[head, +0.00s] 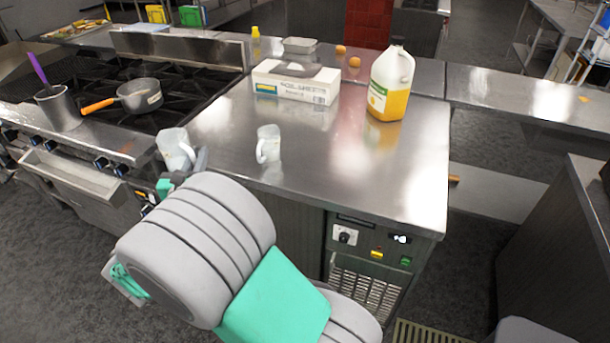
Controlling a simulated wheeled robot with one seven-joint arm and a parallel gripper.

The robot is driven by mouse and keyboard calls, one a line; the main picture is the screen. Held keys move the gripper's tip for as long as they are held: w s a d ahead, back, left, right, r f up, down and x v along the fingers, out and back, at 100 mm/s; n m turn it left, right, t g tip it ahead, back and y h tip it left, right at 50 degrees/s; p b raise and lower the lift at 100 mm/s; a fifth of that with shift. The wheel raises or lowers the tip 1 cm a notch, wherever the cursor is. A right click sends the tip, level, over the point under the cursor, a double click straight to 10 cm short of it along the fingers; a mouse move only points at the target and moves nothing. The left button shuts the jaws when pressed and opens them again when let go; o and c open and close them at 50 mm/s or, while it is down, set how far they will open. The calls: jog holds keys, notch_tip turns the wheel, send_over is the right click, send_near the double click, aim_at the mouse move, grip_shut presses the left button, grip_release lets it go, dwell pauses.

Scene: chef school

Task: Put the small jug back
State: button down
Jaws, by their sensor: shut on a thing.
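A small pale, see-through jug (173,146) is at my gripper (186,165), near the front left corner of the steel counter (330,180). My gripper is shut on this jug; its fingers are small and partly hidden by the jug and my arm. The jug looks slightly tilted, and I cannot tell whether its base touches anything. A second small whitish jug (268,148) with a handle stands upright on the counter, to the right of my gripper and apart from it.
A large oil jug (391,85), a white box (296,84) and two orange round things stand toward the counter's back. Left is a stove (190,88) with an orange-handled pan (140,95) and a metal pot (58,108). The counter's middle and right front are clear.

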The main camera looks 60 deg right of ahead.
jog(key=s+d+m+g+h+b, duration=0.35)
jog(key=s+d+m+g, duration=0.4)
jog(key=s+d, duration=0.75)
jog(key=shift+n+g+y, duration=0.45)
jog(key=shift+n+g, duration=0.3)
jog(key=s+d+f, duration=0.2)
jog(key=d, duration=0.2)
jog(key=s+d+f, duration=0.2)
jog(key=d+f, duration=0.1)
jog(key=s+d+f, duration=0.1)
jog(key=d+f, duration=0.2)
jog(key=d, duration=0.1)
jog(key=shift+s+d, duration=0.3)
jog(key=shift+s, duration=0.1)
jog(key=shift+s+d+f, duration=0.1)
jog(key=shift+d+f, duration=0.05)
jog(key=shift+f, duration=0.2)
jog(key=shift+s+d+f+b, duration=0.15)
jog(key=shift+f+b, duration=0.2)
jog(key=shift+f, duration=0.6)
jog(key=shift+s+d+f+b, duration=0.15)
jog(key=shift+f+b, duration=0.15)
jog(key=shift+f, duration=0.6)
jog(key=shift+w, duration=0.1)
